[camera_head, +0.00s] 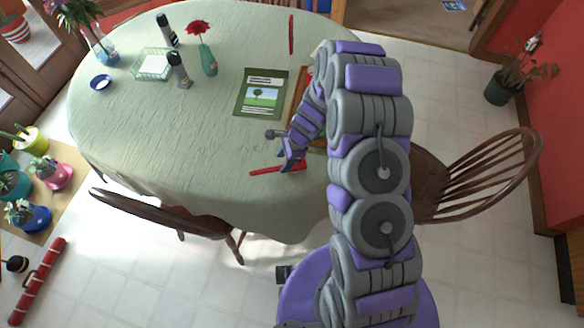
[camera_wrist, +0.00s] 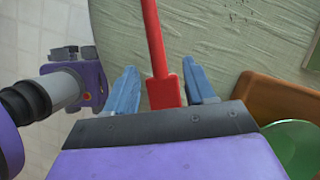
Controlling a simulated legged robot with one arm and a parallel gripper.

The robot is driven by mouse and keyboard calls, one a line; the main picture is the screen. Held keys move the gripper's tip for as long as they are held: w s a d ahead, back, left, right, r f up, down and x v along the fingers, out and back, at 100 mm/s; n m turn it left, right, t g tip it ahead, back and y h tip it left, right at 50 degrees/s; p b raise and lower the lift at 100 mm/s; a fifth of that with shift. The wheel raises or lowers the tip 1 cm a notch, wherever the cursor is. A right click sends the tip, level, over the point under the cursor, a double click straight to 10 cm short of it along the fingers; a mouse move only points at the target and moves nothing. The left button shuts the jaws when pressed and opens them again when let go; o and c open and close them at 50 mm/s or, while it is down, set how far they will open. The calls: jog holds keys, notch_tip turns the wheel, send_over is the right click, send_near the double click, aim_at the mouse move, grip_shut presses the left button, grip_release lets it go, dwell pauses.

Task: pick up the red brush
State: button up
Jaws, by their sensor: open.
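The red brush (camera_head: 265,171) lies near the front edge of the table with the pale green cloth (camera_head: 210,130). In the wrist view the brush (camera_wrist: 155,40) runs from the top edge down between my two blue fingers, with its wider end low between them. My gripper (camera_head: 289,163) is over the brush's right end in the head view, and part of that end is hidden. In the wrist view my gripper (camera_wrist: 160,72) is open, with gaps between the brush and both fingers. I cannot tell how far above the cloth the fingers are.
A green picture book (camera_head: 261,93) lies behind my gripper. A brown wooden object (camera_wrist: 255,97) and a green rounded thing (camera_wrist: 295,145) are close on the right. A thin red stick (camera_head: 291,35) lies at the back. Chairs (camera_head: 480,170) stand around the table.

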aim_at(280, 166)
jog(key=b+x, duration=0.1)
jog(key=x, duration=0.3)
jog(key=shift+s+a+f, duration=0.1)
jog(key=shift+f, duration=0.15)
jog(key=shift+d+f, duration=0.25)
jog(key=shift+f, duration=0.1)
jog(key=shift+d, duration=0.1)
jog(key=shift+a, duration=0.5)
jog(key=c, duration=0.6)
jog(key=shift+c, duration=0.8)
jog(key=shift+d, duration=0.2)
